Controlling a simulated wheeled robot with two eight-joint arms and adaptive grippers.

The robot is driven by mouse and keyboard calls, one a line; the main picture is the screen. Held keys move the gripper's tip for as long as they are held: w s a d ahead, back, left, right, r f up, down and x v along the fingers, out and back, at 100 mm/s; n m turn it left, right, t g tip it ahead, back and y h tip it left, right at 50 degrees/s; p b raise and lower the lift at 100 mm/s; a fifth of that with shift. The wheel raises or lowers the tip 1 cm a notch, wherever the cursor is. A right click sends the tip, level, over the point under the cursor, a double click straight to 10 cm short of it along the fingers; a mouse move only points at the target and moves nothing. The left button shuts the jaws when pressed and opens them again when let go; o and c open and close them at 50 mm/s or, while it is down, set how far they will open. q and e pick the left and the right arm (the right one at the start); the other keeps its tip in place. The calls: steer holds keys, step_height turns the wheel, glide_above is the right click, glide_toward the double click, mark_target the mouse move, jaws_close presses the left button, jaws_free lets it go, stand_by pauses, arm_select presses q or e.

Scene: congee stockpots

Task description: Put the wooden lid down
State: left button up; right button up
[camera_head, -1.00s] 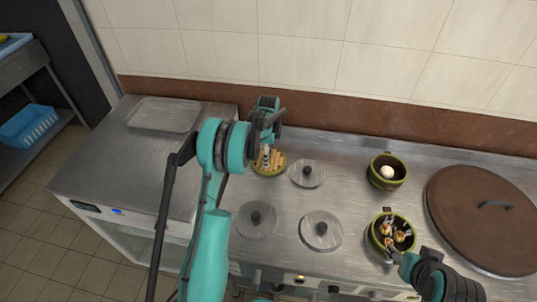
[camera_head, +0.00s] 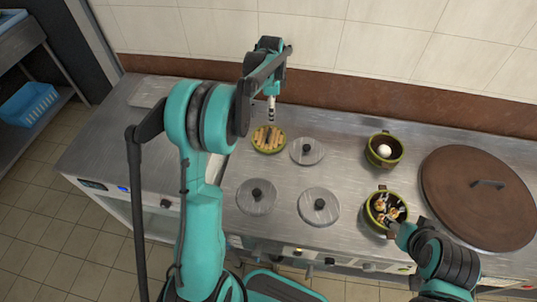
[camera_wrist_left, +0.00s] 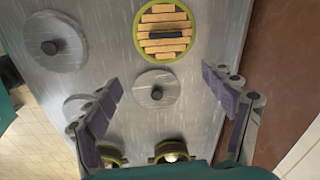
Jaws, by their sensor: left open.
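The wooden lid (camera_head: 268,139), slatted with a dark handle, lies flat inside a yellow-green rim at the back left of the steel stove top. It also shows at the top of the left wrist view (camera_wrist_left: 164,28), uncovered by the fingers. My left gripper (camera_head: 271,108) is open, empty and raised above the lid, apart from it; its two spread fingers show in the left wrist view (camera_wrist_left: 160,98). My right gripper (camera_head: 391,228) is at the front green pot (camera_head: 371,212), which holds pale and brown pieces; its fingertips are too small to read.
Three round metal lids with black knobs (camera_head: 307,151) (camera_head: 257,197) (camera_head: 319,206) lie on the stove top. A green pot (camera_head: 371,156) with a white egg-like item stands behind the front pot. A large brown lid (camera_head: 470,215) fills the right. The tiled wall is behind.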

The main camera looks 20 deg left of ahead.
arm_select(q)
steer(key=s+d+r+n+t, duration=0.3)
steer(key=s+d+r+n, duration=0.35)
steer(key=s+r, duration=0.5)
steer(key=s+d+f+n+t, duration=0.1)
steer(key=s+d+f+n, duration=0.1)
steer(key=s, duration=0.6)
steer(key=s+d+f+n+t, duration=0.2)
steer(key=s+d+f+n, duration=0.1)
steer(key=s, duration=0.6)
steer(key=shift+s+d+n, duration=0.3)
steer(key=shift+d+n, duration=0.05)
steer(key=shift+n, duration=0.5)
